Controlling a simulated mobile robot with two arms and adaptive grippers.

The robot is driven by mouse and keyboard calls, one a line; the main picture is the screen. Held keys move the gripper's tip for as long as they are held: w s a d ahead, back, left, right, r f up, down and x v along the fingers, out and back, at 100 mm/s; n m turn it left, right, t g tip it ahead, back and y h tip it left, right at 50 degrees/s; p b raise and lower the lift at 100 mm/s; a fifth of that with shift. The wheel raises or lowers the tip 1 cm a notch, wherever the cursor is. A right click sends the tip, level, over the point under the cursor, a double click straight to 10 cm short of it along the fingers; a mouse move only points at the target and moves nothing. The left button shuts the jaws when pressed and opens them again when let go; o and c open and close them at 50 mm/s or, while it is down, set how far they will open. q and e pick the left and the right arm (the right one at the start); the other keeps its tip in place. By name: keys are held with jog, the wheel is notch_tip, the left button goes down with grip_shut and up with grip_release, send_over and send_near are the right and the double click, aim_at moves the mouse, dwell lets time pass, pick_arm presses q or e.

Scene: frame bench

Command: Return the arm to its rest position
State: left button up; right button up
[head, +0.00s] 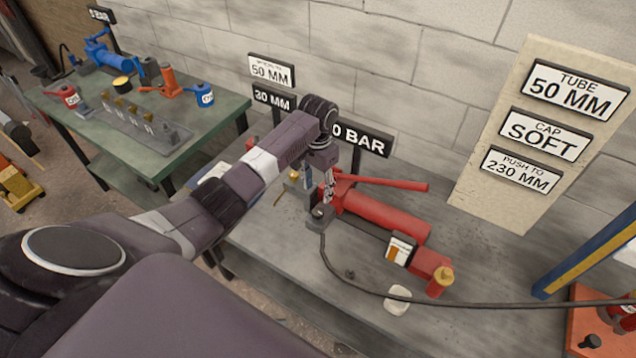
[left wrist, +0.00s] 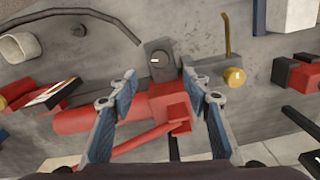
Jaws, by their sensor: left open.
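My left arm (head: 190,215) reaches from the lower left across the grey bench. I see nothing held between the fingers. Whether a finger touches the pump cannot be told. My right gripper is not in view.
A black hose (head: 400,298) runs across the bench front. A brass knob (left wrist: 234,76) stands beside the pump. A sign board (head: 545,130) leans at the back right, near a blue and yellow frame (head: 590,255). A green bench (head: 215,120) with tools stands left.

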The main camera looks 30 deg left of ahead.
pick_arm(q)
notch_tip(320, 180, up, 2)
jog(key=shift+r, duration=0.1)
dwell(0.5)
